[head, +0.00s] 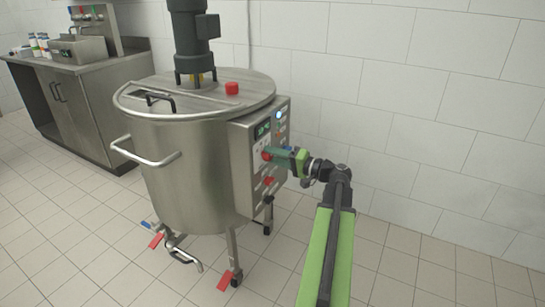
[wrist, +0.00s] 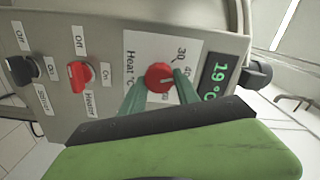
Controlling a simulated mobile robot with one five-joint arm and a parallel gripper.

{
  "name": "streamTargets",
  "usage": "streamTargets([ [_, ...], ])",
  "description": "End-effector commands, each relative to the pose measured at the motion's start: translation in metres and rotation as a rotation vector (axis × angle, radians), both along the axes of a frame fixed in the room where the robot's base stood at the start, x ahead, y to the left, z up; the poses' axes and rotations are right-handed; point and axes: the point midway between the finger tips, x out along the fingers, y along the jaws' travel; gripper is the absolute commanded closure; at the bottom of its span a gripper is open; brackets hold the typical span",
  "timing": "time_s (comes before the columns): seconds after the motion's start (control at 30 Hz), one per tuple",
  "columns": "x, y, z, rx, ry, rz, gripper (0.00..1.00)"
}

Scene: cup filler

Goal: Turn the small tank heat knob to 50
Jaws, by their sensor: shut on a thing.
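The small tank (head: 185,165) is a round steel vessel on legs, with a control box (head: 243,185) on its right side. The red heat knob (wrist: 158,77) sits on a white "Heat °C" dial plate (wrist: 140,52) in the wrist view, where 30 and 40 can be read. Other dial marks are hidden by my gripper. The display (wrist: 215,80) beside it reads 19 °C in green. My gripper (wrist: 157,88) is shut on the heat knob, one green finger on each side. In the head view, my gripper (head: 272,155) reaches the box front from the right.
A red heater switch (wrist: 82,76) and a black agitator-side switch (wrist: 22,69) sit beside the dial. A steel counter (head: 85,85) stands at the back left. The tiled floor (head: 430,275) at right is clear up to the wall.

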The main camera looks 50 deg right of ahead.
Motion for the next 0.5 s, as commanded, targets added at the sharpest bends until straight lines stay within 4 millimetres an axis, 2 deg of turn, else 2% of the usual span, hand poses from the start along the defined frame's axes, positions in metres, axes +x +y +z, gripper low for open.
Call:
streamTargets([
  [0.5,-0.0004,0.0004,-0.0032,0.467,0.118,0.001,1.00],
])
